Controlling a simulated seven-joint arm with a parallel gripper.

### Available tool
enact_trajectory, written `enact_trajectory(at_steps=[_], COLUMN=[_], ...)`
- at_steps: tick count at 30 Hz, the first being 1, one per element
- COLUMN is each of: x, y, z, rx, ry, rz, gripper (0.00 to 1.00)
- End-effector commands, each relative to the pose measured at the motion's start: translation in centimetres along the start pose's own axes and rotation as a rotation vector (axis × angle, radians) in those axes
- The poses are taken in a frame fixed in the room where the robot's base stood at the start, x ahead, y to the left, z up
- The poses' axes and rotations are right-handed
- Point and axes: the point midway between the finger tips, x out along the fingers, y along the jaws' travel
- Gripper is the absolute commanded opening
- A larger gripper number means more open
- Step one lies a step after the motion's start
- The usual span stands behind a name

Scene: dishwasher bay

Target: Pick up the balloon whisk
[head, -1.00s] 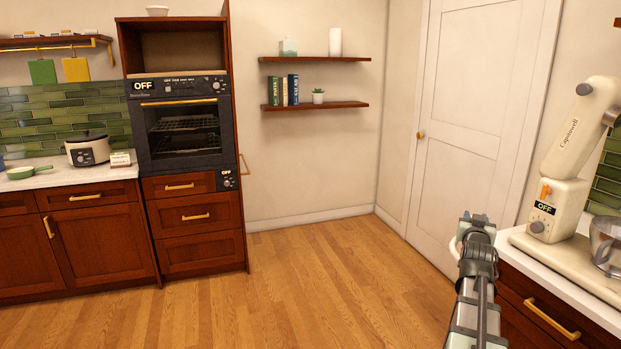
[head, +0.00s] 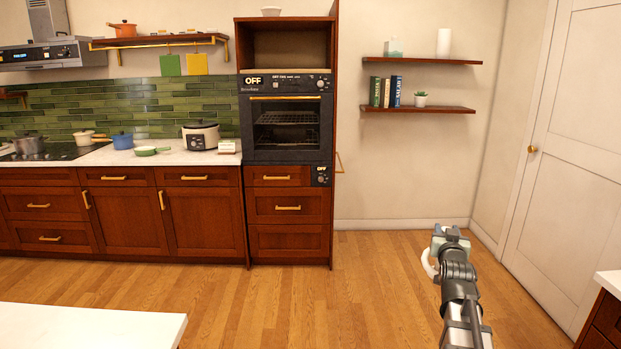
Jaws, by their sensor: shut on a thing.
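I see no balloon whisk that I can make out in the head view. My gripper (head: 447,238) is at the right of the picture, above the wooden floor, seen from behind along my arm. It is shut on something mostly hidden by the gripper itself. A pale curved piece (head: 428,263) sticks out at its left side, like a loop or handle. I cannot tell what the held thing is.
A white counter (head: 90,325) juts in at the lower left. Along the back run a worktop with pots, a slow cooker (head: 201,135) and an oven (head: 287,120). A white door (head: 570,140) is at the right. The floor (head: 300,290) between is clear.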

Motion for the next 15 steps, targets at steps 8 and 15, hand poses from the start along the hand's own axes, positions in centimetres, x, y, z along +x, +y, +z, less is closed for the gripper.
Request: enact_trajectory(at_steps=[8, 15], x=[-0.7, -2.1], y=[-10.5, -17.8], z=[0.4, 0.6], rx=[0.0, 0.0], ry=[0.001, 0.002], rz=[-0.137, -0.235], gripper=[0.0, 0.0])
